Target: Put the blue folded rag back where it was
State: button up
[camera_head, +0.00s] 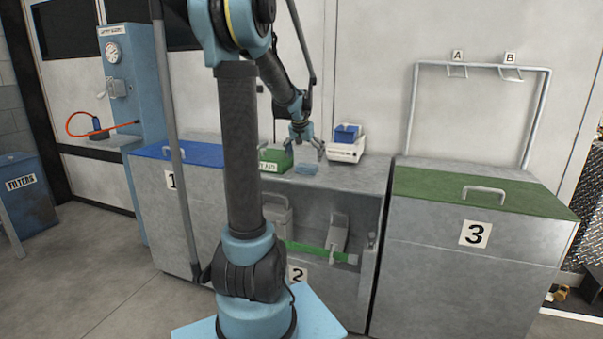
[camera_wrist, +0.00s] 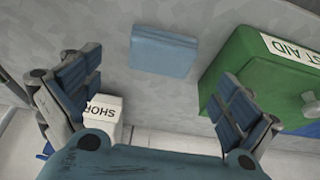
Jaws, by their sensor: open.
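The blue folded rag (camera_head: 307,169) lies flat on the grey top of the middle cabinet, between a green first aid box and a white box. In the wrist view the rag (camera_wrist: 163,50) shows as a flat light-blue rectangle, beyond my fingers and touching neither. My gripper (camera_head: 307,151) is above the cabinet top near the rag, pointing down. In the wrist view my gripper (camera_wrist: 160,78) has its fingers spread wide with nothing between them.
The green first aid box (camera_wrist: 262,85) stands close on one side. The white box (camera_head: 346,150), lettered SHOP in the wrist view, holds something blue (camera_head: 347,132). Cabinet 3 (camera_head: 470,190) has a green lid; cabinet 1 (camera_head: 180,153) has a blue one. A rack (camera_head: 480,66) carries hooks A and B.

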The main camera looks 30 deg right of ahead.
aim_at(307, 166)
jog(key=shift+x, duration=2.5)
jog(key=shift+w, duration=0.1)
jog(key=c, duration=1.2)
jog(key=shift+r, duration=0.1)
jog(key=shift+c, duration=0.2)
notch_tip(307, 166, up, 10)
